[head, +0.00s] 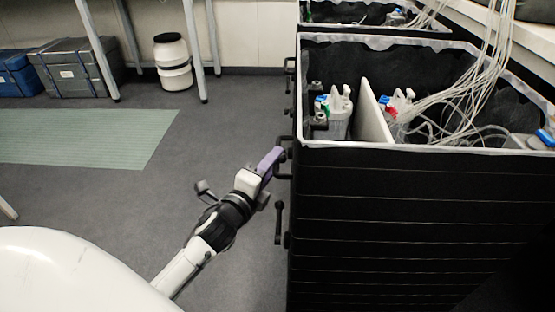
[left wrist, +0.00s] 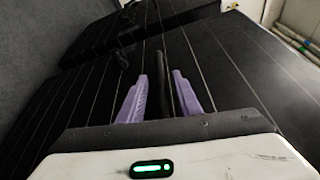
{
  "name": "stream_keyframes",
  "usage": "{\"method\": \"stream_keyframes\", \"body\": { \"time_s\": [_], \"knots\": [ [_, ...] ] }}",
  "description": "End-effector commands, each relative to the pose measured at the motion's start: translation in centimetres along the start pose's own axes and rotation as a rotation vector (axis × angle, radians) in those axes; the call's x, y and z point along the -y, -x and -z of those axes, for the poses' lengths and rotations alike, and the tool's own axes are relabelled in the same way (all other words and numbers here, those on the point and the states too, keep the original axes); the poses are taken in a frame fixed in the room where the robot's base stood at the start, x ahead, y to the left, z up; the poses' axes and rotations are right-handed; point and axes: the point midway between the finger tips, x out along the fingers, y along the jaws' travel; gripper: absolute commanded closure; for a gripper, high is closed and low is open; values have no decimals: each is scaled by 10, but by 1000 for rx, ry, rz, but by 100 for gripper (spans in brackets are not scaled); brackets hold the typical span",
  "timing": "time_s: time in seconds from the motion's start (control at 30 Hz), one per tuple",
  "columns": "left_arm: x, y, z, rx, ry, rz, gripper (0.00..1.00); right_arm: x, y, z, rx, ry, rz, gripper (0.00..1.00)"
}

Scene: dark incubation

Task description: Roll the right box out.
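A large black box (head: 390,215) with a pale rim stands at the right in the head view. Black handles stick out along its left side, including a lower handle (head: 279,222). My left gripper (head: 272,160) has purple fingers and reaches to a handle on this side. In the left wrist view, the left gripper (left wrist: 160,92) is open, with a dark upright bar (left wrist: 164,80) between its fingers. Gaps show on both sides of the bar. A second black box (head: 375,33) stands behind the near one, partly cut off. My right gripper is not in view.
The near box holds bottles (head: 336,108), a white divider (head: 374,115) and pale tubes (head: 470,100) that run up out of it. The grey floor (head: 225,130) left of the box is clear. Cases (head: 75,70) and a white drum (head: 173,60) stand at the back.

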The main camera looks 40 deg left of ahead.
Motion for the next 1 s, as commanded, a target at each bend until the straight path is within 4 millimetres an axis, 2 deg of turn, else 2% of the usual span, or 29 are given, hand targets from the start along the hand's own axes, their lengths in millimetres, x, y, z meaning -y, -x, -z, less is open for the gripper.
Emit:
{"method": "stream_keyframes", "body": {
  "time_s": [0.03, 0.2, 0.57, 0.73, 0.77, 1.0],
  "knots": [
    [0, -9, 0, -1, 0, 3, 69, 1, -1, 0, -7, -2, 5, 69],
    [-1, -26, 0, 0, 1, 0, 69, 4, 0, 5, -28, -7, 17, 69],
    [0, -31, 0, -1, 2, -1, 69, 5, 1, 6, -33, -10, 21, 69],
    [0, -31, 0, -1, 2, -1, 98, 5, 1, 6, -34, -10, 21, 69],
    [0, -31, 0, -1, 2, -1, 100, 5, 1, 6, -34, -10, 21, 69],
    [0, -31, 0, -1, 2, -1, 100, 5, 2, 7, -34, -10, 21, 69]
  ]
}}
